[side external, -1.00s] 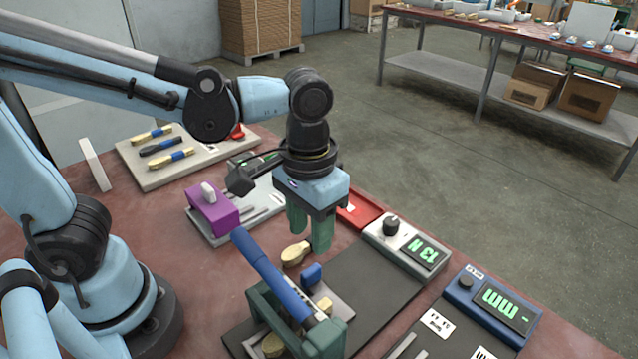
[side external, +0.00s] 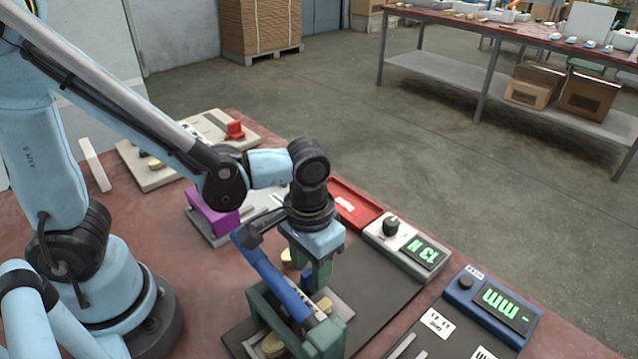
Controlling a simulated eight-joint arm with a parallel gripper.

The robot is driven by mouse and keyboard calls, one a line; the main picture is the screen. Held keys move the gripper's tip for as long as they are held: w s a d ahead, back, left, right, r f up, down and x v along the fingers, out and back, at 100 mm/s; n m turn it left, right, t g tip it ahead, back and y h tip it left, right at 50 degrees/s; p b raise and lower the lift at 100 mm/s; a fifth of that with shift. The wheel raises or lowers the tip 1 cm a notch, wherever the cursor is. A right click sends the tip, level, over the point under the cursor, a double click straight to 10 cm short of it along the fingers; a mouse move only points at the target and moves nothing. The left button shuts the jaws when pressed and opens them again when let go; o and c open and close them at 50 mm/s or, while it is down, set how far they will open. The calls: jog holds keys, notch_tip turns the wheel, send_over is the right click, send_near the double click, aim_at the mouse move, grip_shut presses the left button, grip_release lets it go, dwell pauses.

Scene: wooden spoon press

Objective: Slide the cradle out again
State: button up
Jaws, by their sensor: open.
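The press has a green frame (side external: 262,308) and a long blue lever (side external: 270,272) slanting across it. The cradle is a light grey plate (side external: 342,303) low in the press, with pale wooden spoon parts (side external: 272,345) on it; part of it is behind the frame. A wooden spoon end (side external: 287,258) shows behind the lever. My gripper (side external: 308,272) points down just behind the lever, over the cradle's blue handle, which is mostly hidden. Its green fingers are open; whether they touch the handle cannot be told.
A white force readout (side external: 405,245) and a red tray (side external: 352,204) stand behind the press. A blue readout box (side external: 492,305) is at the right. A purple block fixture (side external: 212,215) and a beige board (side external: 205,125) lie to the left. The dark mat (side external: 385,285) is clear right of the press.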

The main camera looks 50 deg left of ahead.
grip_shut()
dwell(0.3)
jog(key=w, duration=1.2)
jog(key=shift+w, duration=0.3)
grip_release()
